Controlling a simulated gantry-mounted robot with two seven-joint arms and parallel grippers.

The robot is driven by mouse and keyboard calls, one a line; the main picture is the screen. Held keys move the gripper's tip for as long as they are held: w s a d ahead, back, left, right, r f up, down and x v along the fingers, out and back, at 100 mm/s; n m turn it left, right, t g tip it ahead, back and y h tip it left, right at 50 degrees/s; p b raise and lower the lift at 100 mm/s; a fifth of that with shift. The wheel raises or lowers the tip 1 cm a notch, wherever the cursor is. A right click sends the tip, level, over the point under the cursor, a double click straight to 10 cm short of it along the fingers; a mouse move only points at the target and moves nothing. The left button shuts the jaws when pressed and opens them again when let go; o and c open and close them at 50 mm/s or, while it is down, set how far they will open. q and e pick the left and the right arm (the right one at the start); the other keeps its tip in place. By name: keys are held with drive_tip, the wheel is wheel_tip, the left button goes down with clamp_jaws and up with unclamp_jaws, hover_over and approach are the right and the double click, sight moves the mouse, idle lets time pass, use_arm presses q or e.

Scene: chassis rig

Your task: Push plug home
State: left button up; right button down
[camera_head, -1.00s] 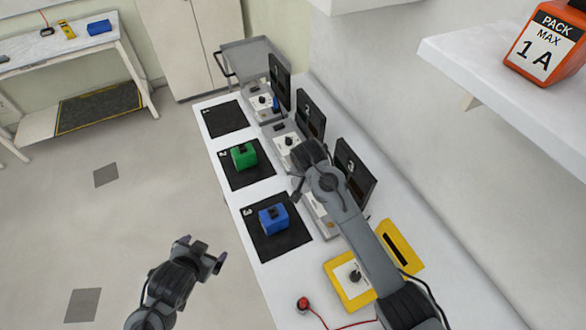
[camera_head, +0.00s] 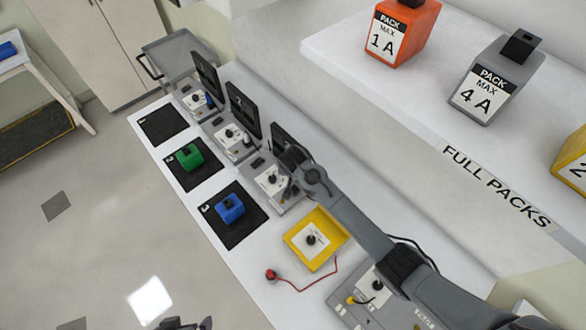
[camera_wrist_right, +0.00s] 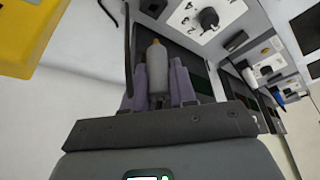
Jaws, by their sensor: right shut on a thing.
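My right gripper (camera_head: 290,172) is beside the front of the third unit (camera_head: 272,180), partly covering its black screen. In the right wrist view its purple-grey fingers (camera_wrist_right: 158,85) are shut on a light grey plug (camera_wrist_right: 158,68) with a brass-coloured tip. The tip points toward the top of the picture, apart from the white dial panel (camera_wrist_right: 205,18) of a unit. I cannot make out which hole it faces. The plug is hidden in the head view. My left gripper (camera_head: 185,323) only just shows at the bottom edge, and its jaws are cut off.
A blue block (camera_head: 229,208) and a green block (camera_head: 184,158) sit on black mats. A yellow tray (camera_head: 318,240) with a dial stands near my right arm, beside a red-tipped lead (camera_head: 271,274). Packs, including an orange one (camera_head: 403,32), stand on the shelf above.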

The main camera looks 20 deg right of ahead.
idle(0.3)
drive_tip(key=shift+r+p, duration=0.1)
drive_tip(key=shift+p, duration=0.3)
drive_tip(key=shift+f+b, duration=1.8)
drive_tip(key=shift+f, duration=1.2)
drive_tip(key=shift+p, duration=0.8)
drive_tip(key=shift+f+b, duration=0.85)
drive_tip(key=shift+f, duration=0.6)
drive_tip(key=c, duration=0.8)
unclamp_jaws()
drive_tip(key=shift+r, duration=0.1)
